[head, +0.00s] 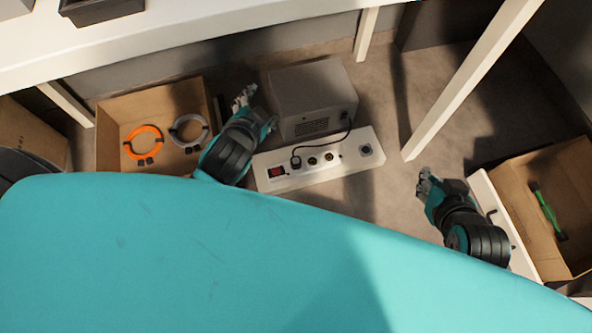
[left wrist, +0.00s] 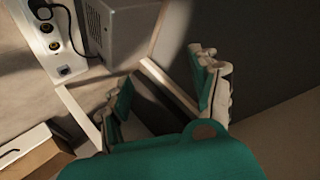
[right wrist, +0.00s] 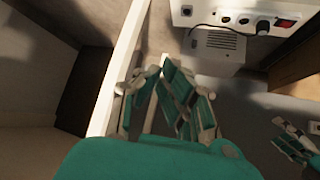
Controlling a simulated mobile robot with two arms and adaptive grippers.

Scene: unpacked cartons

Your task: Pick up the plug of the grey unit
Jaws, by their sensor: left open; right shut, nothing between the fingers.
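The grey unit (head: 312,92) is a box with a vented front, behind the white power strip (head: 330,172). Its black cord runs to a dark plug (head: 296,161) seated in the strip's socket beside the red switch (head: 276,172). The plug also shows in the left wrist view (left wrist: 43,11) and in the right wrist view (right wrist: 263,27). My left gripper (head: 243,98) is open and empty, left of the grey unit and apart from the plug. My right gripper (head: 425,181) is shut and empty, to the right of the strip.
An open carton (head: 110,150) with an orange and a grey cable coil stands at left. Another carton (head: 510,180) with a green-and-black item stands at right. A white table leg (head: 470,80) rises between the grey unit and the right carton. A large teal surface fills the foreground.

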